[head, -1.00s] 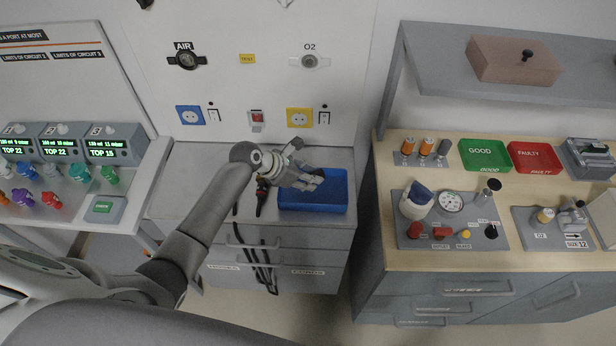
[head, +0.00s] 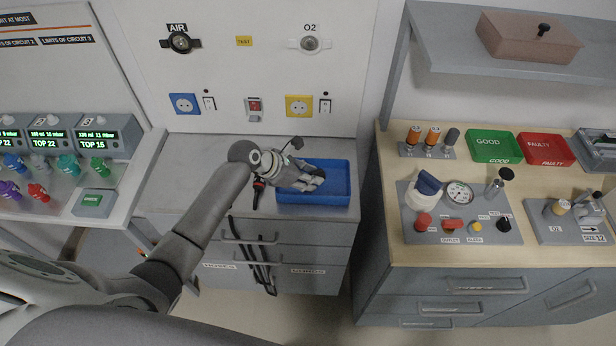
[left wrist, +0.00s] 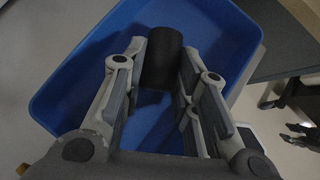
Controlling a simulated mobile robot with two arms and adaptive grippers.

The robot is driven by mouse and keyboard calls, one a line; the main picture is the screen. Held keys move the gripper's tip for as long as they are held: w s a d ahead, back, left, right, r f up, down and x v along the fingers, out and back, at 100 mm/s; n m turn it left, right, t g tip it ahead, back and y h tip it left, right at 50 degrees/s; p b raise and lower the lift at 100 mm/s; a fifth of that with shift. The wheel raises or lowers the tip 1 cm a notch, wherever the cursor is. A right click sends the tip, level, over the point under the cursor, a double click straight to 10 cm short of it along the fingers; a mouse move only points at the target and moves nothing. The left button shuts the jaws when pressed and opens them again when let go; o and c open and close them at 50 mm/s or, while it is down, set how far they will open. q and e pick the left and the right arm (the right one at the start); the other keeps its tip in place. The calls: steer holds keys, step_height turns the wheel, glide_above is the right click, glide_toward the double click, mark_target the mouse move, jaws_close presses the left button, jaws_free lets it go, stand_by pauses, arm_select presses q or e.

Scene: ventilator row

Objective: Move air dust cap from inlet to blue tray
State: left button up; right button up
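The black cylindrical air dust cap (left wrist: 161,58) is between the fingertips of my left gripper (head: 310,180) in the left wrist view, with the pads against its two sides. The gripper (left wrist: 162,65) is over the blue tray (head: 313,198), whose floor and walls also show in the left wrist view (left wrist: 75,72). I cannot tell whether the cap touches the tray floor. The AIR inlet (head: 180,42) on the wall shows a dark ring with a bare metal centre. My right gripper is not in view.
The O2 inlet (head: 310,43) is on the wall panel. Black hoses (head: 263,262) hang at the drawer front. A bench (head: 400,250) with green (head: 490,147) and red (head: 543,149) trays stands right. Ventilator units (head: 105,135) are left.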

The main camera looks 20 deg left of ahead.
arm_select(q)
steer(key=o, duration=0.5)
steer(key=s+a+r+p, duration=0.3)
steer(key=r+p, duration=0.2)
steer(key=r, duration=0.3)
steer(key=s+a+r+p, duration=0.2)
steer(key=r+p, duration=0.3)
steer(key=r, duration=0.3)
steer(key=shift+s+a+r+p, duration=0.4)
stand_by(0.5)
